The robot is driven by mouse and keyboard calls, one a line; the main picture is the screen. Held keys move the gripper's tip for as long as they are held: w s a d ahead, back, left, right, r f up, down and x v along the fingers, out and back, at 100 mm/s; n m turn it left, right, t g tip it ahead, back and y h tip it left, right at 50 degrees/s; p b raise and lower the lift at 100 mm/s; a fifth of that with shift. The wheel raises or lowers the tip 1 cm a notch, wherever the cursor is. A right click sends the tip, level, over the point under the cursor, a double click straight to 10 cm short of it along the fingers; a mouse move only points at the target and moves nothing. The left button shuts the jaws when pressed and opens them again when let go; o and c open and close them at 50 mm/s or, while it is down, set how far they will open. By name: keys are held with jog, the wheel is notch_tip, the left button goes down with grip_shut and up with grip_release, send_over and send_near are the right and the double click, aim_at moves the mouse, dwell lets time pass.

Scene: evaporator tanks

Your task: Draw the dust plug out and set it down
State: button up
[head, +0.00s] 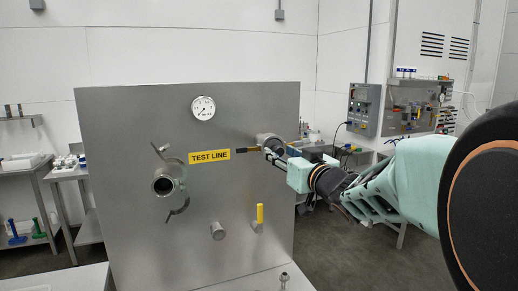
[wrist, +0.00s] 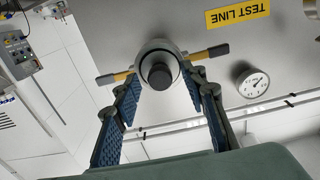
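A dark round dust plug (wrist: 159,76) sits in a pale metal port (wrist: 160,50) on the panel, seen nearly end-on in the wrist view. The same port (head: 266,138) shows in the head view, right of the TEST LINE label, with the plug hidden behind my gripper. A bar with yellow sections and dark ends sticks out on both sides of the port. My gripper (wrist: 160,88) is open, its blue-padded fingers on either side of the plug. Gaps show between the pads and the plug.
The steel panel (head: 120,120) carries a gauge (head: 203,107), an open port with two clamp arms (head: 165,184), a short stub (head: 217,230) and a yellow-handled lever (head: 260,214). A small metal fitting (head: 284,279) stands on the ledge (head: 250,282) below, with bare room to its left.

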aim_at(280, 152)
grip_shut()
jog(key=shift+s+d, duration=0.1)
jog(key=shift+s, duration=0.15)
jog(key=shift+s+d, duration=0.1)
jog(key=shift+s, duration=0.2)
jog(key=shift+v, duration=1.1)
